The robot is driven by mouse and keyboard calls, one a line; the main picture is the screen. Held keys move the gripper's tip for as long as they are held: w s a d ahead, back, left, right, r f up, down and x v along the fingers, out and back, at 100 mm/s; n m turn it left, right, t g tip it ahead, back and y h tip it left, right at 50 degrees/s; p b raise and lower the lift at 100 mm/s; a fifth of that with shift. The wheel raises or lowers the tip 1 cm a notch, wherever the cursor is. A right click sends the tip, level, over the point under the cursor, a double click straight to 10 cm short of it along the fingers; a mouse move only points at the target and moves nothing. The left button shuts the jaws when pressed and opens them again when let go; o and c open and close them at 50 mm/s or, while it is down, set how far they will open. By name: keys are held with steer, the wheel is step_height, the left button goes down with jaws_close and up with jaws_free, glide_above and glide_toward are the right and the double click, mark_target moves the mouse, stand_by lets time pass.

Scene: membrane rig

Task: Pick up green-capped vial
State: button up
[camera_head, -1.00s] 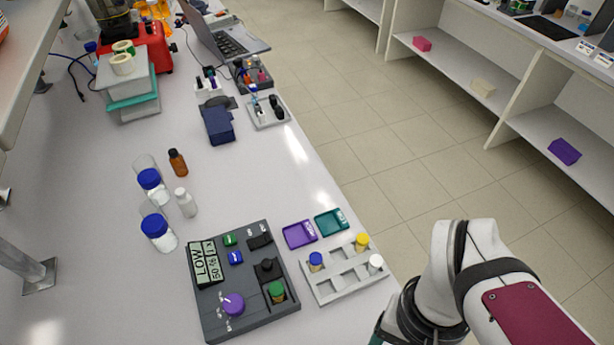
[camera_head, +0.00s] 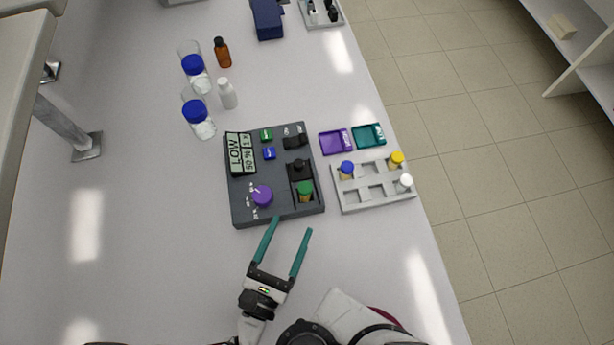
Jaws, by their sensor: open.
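The green-capped vial (camera_head: 305,188) stands in a dark recess at the lower right of the dark grey rig (camera_head: 240,211). Its green cap and a little of its amber body show; the lower part is hidden in the recess. My gripper (camera_head: 293,225) is open and empty, with two teal fingers pointing up the picture toward the rig. The fingertips appear near the rig's front edge, below the vial in the picture. Their height above the table is hard to tell.
A grey rack (camera_head: 378,205) right of the rig holds blue-, yellow- and white-capped vials. Purple (camera_head: 336,141) and teal (camera_head: 369,136) trays lie behind it. A black knob (camera_head: 299,165) stands just behind the green cap; a purple knob (camera_head: 262,196) is left.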

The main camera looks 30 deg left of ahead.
mark_target(302, 195)
steer(key=w, duration=0.3)
steer(key=w+a, duration=0.1)
steer(key=w, duration=0.2)
steer(key=w+a, duration=0.1)
steer(key=w, duration=0.2)
steer(key=shift+w+a+r, duration=0.2)
steer(key=shift+w+r, duration=0.2)
jaws_close()
